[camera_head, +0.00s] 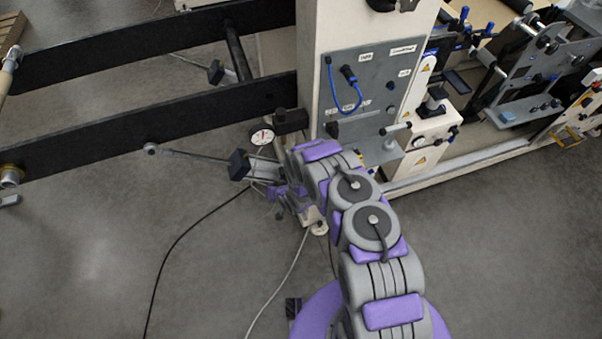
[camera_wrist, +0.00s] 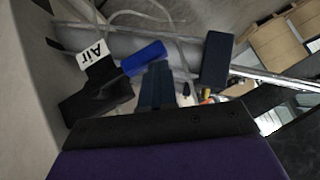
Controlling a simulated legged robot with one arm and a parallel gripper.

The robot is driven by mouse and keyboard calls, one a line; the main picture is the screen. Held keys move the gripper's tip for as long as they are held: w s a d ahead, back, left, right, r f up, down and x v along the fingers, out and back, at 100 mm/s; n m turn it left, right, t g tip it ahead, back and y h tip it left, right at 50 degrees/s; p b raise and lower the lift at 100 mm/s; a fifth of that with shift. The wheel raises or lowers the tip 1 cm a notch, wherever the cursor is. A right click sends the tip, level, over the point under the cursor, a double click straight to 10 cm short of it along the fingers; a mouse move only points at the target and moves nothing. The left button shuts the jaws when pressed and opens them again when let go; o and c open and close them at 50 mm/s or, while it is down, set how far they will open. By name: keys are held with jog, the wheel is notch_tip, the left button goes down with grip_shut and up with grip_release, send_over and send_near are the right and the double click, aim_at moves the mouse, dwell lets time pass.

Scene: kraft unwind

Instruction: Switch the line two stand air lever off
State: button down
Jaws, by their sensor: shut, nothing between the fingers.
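In the wrist view a white label reading "Air" (camera_wrist: 91,56) shows upside down at the upper left. A short blue handle (camera_wrist: 145,57), which looks like the air lever, lies just right of the label, beside a black fitting (camera_wrist: 95,96). My gripper (camera_wrist: 156,74) is shut and empty, its dark fingertips just below and close to the blue handle. I cannot tell whether they touch. In the head view my arm reaches down toward the side of the machine column, and the lever there is hidden or too small to make out.
A round gauge (camera_head: 262,137) and a black block (camera_head: 291,120) sit close to my wrist. A dark block (camera_head: 239,164) on a rod is just left; black beams (camera_head: 150,130) extend left. A grey panel (camera_head: 370,95) with a blue hose is behind. Cables cross the floor.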

jog(key=shift+s+a+f, duration=0.2)
jog(key=shift+s+f, duration=0.15)
jog(key=shift+s, duration=0.15)
jog(key=shift+r, duration=0.1)
jog(key=s+d+r+p, duration=0.2)
jog(key=s+r, duration=0.4)
jog(key=r, duration=0.5)
jog(key=shift+r+p, duration=0.2)
jog(key=shift+p, duration=0.55)
jog(key=shift+d, duration=0.15)
jog(key=shift+w, duration=0.1)
